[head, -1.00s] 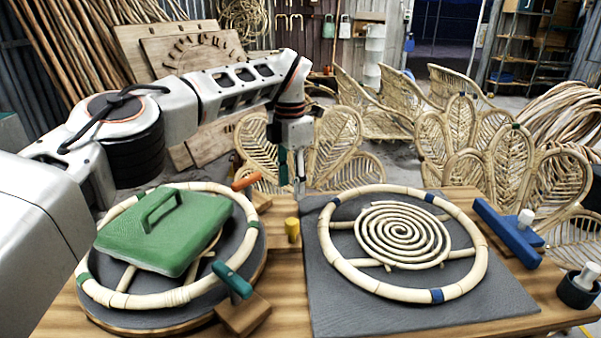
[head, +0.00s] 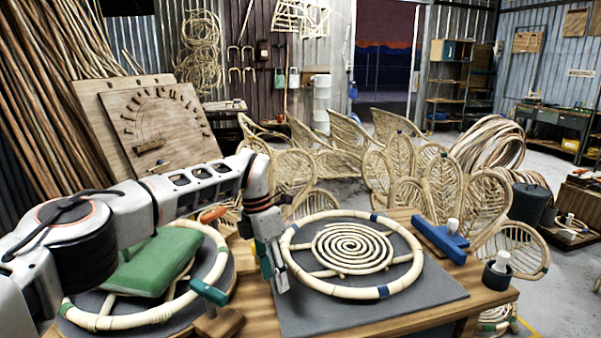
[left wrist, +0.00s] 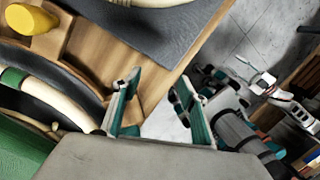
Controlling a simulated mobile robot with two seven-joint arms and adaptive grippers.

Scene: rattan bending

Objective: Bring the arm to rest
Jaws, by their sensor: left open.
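My left gripper (head: 273,262) points down at the left edge of the grey mat, between the two rattan rings. It is open and empty. In the left wrist view its two teal-lined fingers (left wrist: 158,98) stand apart over the table edge, with nothing between them.
The right rattan ring (head: 405,270) surrounds a spiral on the grey mat (head: 440,292). The left ring (head: 215,262) lies around the green weight. A teal-handled clamp (head: 208,292), a blue tool (head: 440,240) and a dark cup (head: 497,275) stand on the wooden table. Wicker chair frames stand behind.

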